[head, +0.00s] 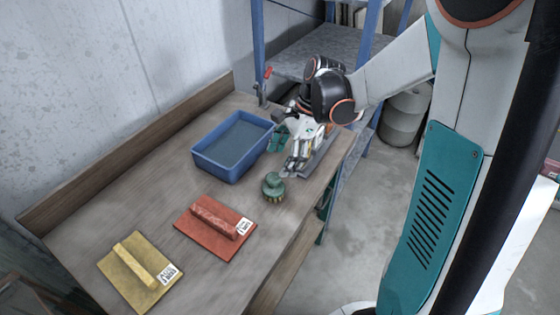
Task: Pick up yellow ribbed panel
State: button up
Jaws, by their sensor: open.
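The yellow panel (118,265) lies flat on the workbench at the lower left, with a raised yellow bar across its middle and a white label at its right corner. My gripper (291,172) is over the far right part of the bench, well away from the yellow panel. It is open, and its fingers are close to a grey flat object on the bench. I cannot tell whether they touch it.
A red panel (200,236) with a raised bar lies between the yellow panel and a green round object (273,187). A blue tray (208,167) stands behind them. The wooden bench (150,190) has a raised back edge. Blue-framed shelving (310,52) stands beyond.

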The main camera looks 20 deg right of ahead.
aim_at(142, 275)
jog(key=u, duration=1.45)
